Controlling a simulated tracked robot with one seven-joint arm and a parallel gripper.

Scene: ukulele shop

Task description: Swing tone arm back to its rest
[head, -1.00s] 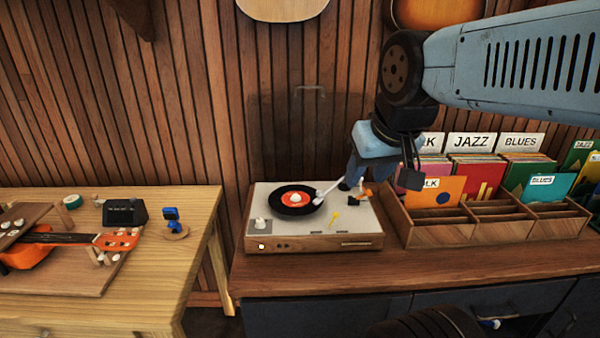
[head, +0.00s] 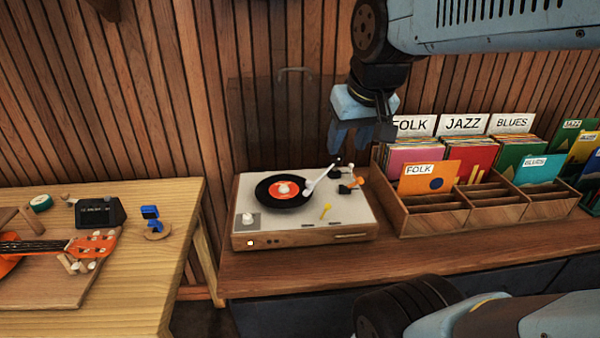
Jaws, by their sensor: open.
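The record player (head: 300,236) stands on the wooden counter, with a black record with an orange label (head: 268,190) on its platter. The white tone arm (head: 322,178) slants from the back right of the deck down to the front left. Its head end is at the record's right edge; I cannot tell whether it touches the record. A small orange part (head: 354,185) and dark fittings sit right of the tone arm, where the rest is hard to make out. My gripper (head: 350,146) is open and empty, above and behind the tone arm, apart from it.
A wooden record crate (head: 408,218) with labelled sleeves stands close on the right. A slatted wall (head: 215,100) rises behind. On the left, a workbench (head: 150,275) holds an orange ukulele (head: 55,246) and a small blue device (head: 150,213). The counter front (head: 290,281) is clear.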

